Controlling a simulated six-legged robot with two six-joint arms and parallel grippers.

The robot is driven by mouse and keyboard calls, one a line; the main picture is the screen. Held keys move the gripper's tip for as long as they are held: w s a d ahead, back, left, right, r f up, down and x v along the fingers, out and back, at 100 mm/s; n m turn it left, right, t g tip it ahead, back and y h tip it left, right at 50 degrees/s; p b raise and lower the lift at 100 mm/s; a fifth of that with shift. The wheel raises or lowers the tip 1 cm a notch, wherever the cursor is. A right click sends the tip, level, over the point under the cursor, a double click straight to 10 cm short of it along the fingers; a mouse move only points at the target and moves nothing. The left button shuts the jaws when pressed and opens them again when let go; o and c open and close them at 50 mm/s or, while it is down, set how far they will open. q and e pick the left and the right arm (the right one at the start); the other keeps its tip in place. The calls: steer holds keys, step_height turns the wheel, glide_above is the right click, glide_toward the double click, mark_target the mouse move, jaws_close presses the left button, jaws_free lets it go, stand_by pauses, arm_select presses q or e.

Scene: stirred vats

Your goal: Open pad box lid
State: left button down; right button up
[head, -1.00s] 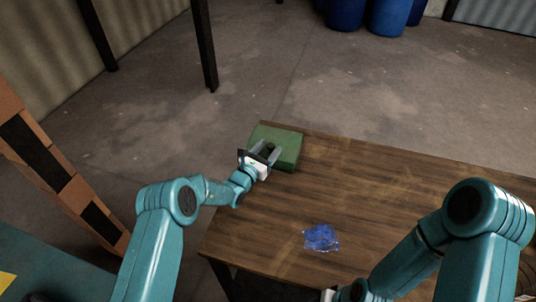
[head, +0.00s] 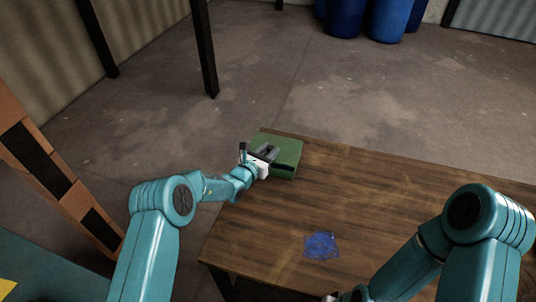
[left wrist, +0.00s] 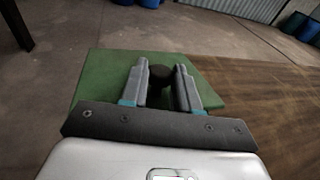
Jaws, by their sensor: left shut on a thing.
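The green pad box (head: 287,153) stands at the far left corner of the wooden table, and its lid looks closed. In the left wrist view its green lid (left wrist: 105,75) fills the middle, with a dark round knob (left wrist: 160,76) on top. My left gripper (head: 268,152) is over the box, and in the left wrist view its two fingers (left wrist: 161,80) are shut on the knob from both sides. My right arm comes in at the lower right; its gripper is mostly cut off at the bottom edge, and its fingers do not show.
A crumpled blue piece of film or cloth (head: 321,245) lies on the wooden table (head: 380,200) near its front. The rest of the visible tabletop is clear. Blue barrels (head: 388,18) stand far back on the floor. An orange and black rack (head: 60,180) is at the left.

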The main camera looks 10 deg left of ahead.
arm_select(q)
steer(key=w+r+g, duration=0.1)
steer(key=r+g+y, duration=0.1)
steer(key=r, duration=0.1)
steer(key=shift+w+d+n+g+b, duration=0.15)
steer(key=shift+w+n+g+b, duration=0.15)
steer(key=shift+w+b, duration=0.1)
steer(key=shift+w+d+r, duration=0.1)
steer(key=shift+w+r, duration=0.35)
steer(key=shift+r, duration=0.35)
steer(key=shift+w+d+r, duration=0.1)
steer(key=shift+w+r, duration=0.55)
steer(key=c, duration=1)
jaws_free()
steer(key=shift+o, duration=0.9)
steer(key=shift+f, duration=0.1)
